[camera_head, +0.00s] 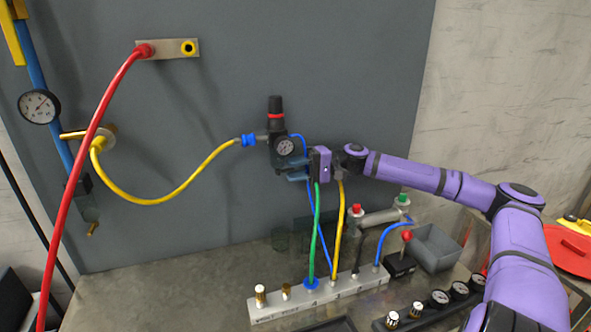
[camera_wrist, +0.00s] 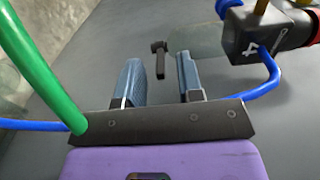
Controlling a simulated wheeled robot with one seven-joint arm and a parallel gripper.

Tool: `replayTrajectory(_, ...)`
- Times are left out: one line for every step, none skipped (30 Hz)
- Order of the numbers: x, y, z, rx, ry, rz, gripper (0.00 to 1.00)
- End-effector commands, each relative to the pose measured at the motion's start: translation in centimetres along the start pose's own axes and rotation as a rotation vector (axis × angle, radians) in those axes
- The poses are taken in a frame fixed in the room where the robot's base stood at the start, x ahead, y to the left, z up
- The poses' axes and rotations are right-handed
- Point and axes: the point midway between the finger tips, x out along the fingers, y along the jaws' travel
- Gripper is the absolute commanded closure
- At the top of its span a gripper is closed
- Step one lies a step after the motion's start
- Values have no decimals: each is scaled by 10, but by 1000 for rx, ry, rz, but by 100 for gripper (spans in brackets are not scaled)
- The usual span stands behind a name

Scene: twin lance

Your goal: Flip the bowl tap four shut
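My gripper (camera_head: 291,169) is raised in front of the grey panel, just under the black regulator (camera_head: 276,120) with its round gauge (camera_head: 285,147). In the wrist view my gripper (camera_wrist: 161,85) is open, its two blue-grey fingers apart with nothing between their pads. A small black T-shaped tap (camera_wrist: 159,60) shows beyond the fingertips, in line with the gap between them. It sits at the end of a pale see-through bowl (camera_wrist: 203,42). The bowl joins a dark block marked 4 (camera_wrist: 252,42). In the head view the gripper hides the tap.
A green hose (camera_wrist: 35,65) passes close beside my gripper, and a blue tube (camera_wrist: 262,90) curves past its other side. A yellow hose (camera_head: 190,185) runs left from the regulator. Below stand a manifold (camera_head: 320,298) and a grey bin (camera_head: 436,248).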

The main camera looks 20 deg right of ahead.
Motion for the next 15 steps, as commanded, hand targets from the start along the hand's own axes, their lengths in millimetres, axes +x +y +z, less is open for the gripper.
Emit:
replayTrajectory(0,0,0,0,0,0,66)
replayTrajectory(0,0,0,0,0,0,66)
replayTrajectory(0,0,0,0,0,0,66)
replayTrajectory(0,0,0,0,0,0,66)
replayTrajectory(0,0,0,0,0,0,66)
replayTrajectory(0,0,0,0,0,0,75)
replayTrajectory(0,0,0,0,0,0,82)
replayTrajectory(0,0,0,0,0,0,89)
replayTrajectory(0,0,0,0,0,0,98)
replayTrajectory(0,0,0,0,0,0,100)
replayTrajectory(0,0,0,0,0,0,100)
replayTrajectory(0,0,0,0,0,0,100)
replayTrajectory(0,0,0,0,0,0,100)
replayTrajectory(0,0,0,0,0,1,100)
replayTrajectory(0,0,0,0,1,1,100)
